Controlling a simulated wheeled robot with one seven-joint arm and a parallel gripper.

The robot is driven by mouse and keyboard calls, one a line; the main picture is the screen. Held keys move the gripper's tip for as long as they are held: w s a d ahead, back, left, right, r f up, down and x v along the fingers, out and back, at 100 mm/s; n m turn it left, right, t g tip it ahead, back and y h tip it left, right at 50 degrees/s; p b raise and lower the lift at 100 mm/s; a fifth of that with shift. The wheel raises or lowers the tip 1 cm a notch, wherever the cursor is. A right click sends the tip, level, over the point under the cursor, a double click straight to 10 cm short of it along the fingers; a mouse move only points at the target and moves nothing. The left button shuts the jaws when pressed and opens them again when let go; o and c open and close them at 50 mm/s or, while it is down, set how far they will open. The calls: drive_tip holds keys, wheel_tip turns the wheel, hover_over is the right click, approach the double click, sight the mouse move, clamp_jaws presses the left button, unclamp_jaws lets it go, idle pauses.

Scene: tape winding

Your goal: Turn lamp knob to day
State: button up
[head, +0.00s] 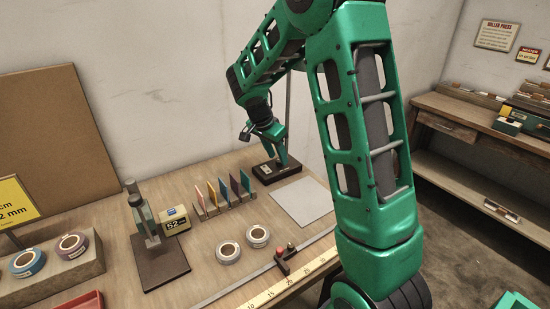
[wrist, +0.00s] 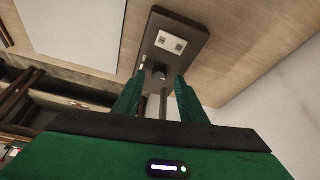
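The lamp's dark base (head: 264,176) stands at the back right of the workbench, with a thin post (head: 288,112) rising from it. In the wrist view the base (wrist: 193,27) carries a pale label plate (wrist: 170,42) with two small dark markings, too small to read. My gripper (head: 282,162) points down over the base. The lamp's head is out of view.
Several coloured cards (head: 223,194) stand in a rack left of the lamp. A grey sheet (head: 302,202) lies in front of it. My arm hides part of the bench's right side.

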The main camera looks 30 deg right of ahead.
drive_tip(key=w+v, duration=0.1)
drive_tip(key=v, duration=0.8)
drive_tip(key=shift+s+r, duration=0.3)
drive_tip(key=shift+s, duration=0.15)
drive_tip(key=shift+a, duration=0.1)
